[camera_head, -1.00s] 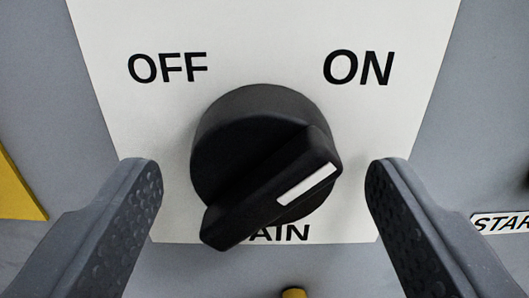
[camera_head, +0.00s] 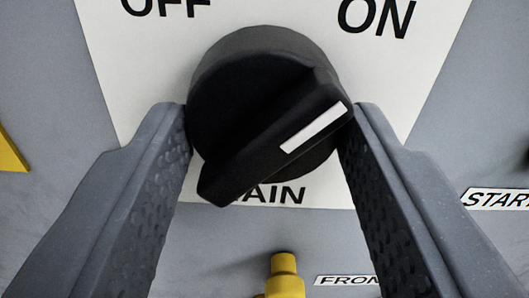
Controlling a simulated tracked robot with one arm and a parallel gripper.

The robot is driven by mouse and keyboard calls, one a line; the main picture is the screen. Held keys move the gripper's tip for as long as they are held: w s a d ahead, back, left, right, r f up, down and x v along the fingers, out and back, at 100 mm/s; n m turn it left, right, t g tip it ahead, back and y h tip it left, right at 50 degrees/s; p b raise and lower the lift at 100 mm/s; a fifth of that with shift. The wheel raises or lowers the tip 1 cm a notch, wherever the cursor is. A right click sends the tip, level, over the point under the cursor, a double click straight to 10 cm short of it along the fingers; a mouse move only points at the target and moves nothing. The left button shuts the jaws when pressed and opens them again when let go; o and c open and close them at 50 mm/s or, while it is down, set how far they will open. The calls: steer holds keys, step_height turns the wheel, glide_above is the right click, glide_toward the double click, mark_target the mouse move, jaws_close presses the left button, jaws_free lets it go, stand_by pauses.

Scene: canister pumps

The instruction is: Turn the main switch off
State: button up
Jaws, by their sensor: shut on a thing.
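The main switch (camera_head: 262,110) is a black rotary knob with a raised grip bar on a white plate (camera_head: 115,75). Its white pointer mark (camera_head: 314,127) is at the upper right end of the bar, toward the ON label (camera_head: 377,17). The OFF label (camera_head: 166,6) is at the upper left, cut by the top edge. My gripper (camera_head: 265,125) is shut on the knob, one finger on its left side and one on its right. The MAIN label below is partly hidden by the knob.
A yellow part (camera_head: 285,277) stands below the switch, beside a label reading FRON (camera_head: 347,280), partly hidden by my right finger. A START label (camera_head: 500,198) is at the right edge. A yellow patch (camera_head: 10,150) is at the left edge. The panel around is grey.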

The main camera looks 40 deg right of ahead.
steer(key=n+b, duration=0.1)
steer(key=n, duration=0.2)
steer(key=shift+d+n+b, duration=0.1)
steer(key=shift+n+b, duration=0.2)
steer(key=shift+n, duration=0.1)
steer(key=n, duration=0.1)
steer(key=n+p, duration=0.1)
steer(key=n, duration=0.1)
steer(key=shift+s+r+n, duration=0.1)
steer(key=shift+r+n, duration=0.1)
steer(key=shift+n, duration=0.1)
steer(key=n+p, duration=0.5)
steer(key=p, duration=0.2)
steer(key=shift+r, duration=0.2)
steer(key=n+p, duration=0.3)
steer(key=p, duration=0.1)
steer(key=shift+f, duration=0.1)
steer(key=shift+f+n+p, duration=0.2)
steer(key=shift+n+p, duration=0.6)
steer(key=shift+n, duration=0.1)
steer(key=shift+f, duration=0.1)
steer(key=o, duration=1)
